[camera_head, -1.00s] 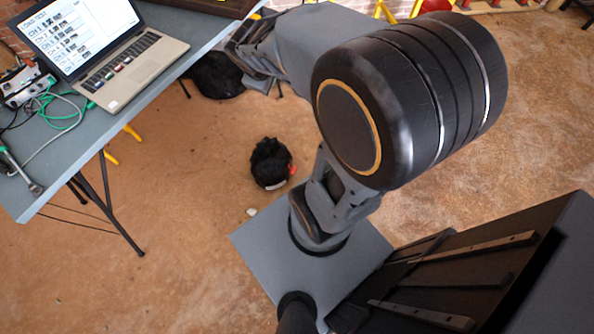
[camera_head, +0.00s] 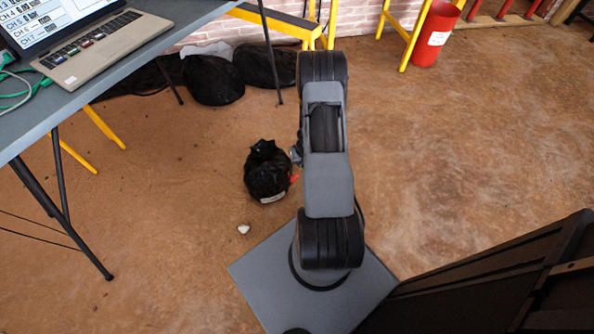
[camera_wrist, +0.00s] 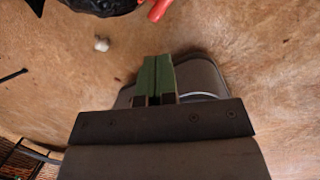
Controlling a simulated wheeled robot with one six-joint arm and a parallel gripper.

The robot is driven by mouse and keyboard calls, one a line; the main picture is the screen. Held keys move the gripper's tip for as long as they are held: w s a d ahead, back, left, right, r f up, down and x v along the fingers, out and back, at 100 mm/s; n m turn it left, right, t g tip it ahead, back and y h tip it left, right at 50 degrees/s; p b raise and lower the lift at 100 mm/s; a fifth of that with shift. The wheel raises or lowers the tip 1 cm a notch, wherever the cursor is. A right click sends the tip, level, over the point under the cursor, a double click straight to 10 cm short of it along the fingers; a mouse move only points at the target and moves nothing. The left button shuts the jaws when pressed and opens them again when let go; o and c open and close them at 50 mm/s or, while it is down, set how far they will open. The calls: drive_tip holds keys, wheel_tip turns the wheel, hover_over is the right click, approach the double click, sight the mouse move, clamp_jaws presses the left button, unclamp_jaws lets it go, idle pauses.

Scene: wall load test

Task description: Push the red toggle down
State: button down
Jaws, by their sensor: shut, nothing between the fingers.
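My gripper (camera_wrist: 157,62) shows in the wrist view as two green fingers pressed together, shut and empty, above the bare brown floor. In the head view my arm hides it. No red toggle can be made out for certain. A small red piece (camera_wrist: 158,10) sits at the top edge of the wrist view beside a black bag-like bundle (camera_wrist: 100,5), ahead of the fingertips and apart from them. It also shows in the head view (camera_head: 295,177), partly behind my arm; I cannot tell whether it is the toggle.
A grey table (camera_head: 70,105) with a laptop (camera_head: 75,40) and green cables stands at the left. The black bundle (camera_head: 266,172) and a small white lump (camera_head: 243,229) lie on the floor. Black bags (camera_head: 213,80) and a red bin (camera_head: 436,35) stand farther back.

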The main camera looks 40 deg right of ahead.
sight(294, 177)
drive_tip(key=f+b, duration=0.2)
drive_tip(key=f, duration=0.2)
drive_tip(key=w+f+b, duration=0.1)
drive_tip(key=f+b, duration=0.2)
drive_tip(key=f, duration=0.1)
drive_tip(key=w+a+f+b, duration=0.1)
drive_tip(key=f+b, duration=0.1)
drive_tip(key=f, duration=0.3)
drive_tip(key=shift+w, duration=0.25)
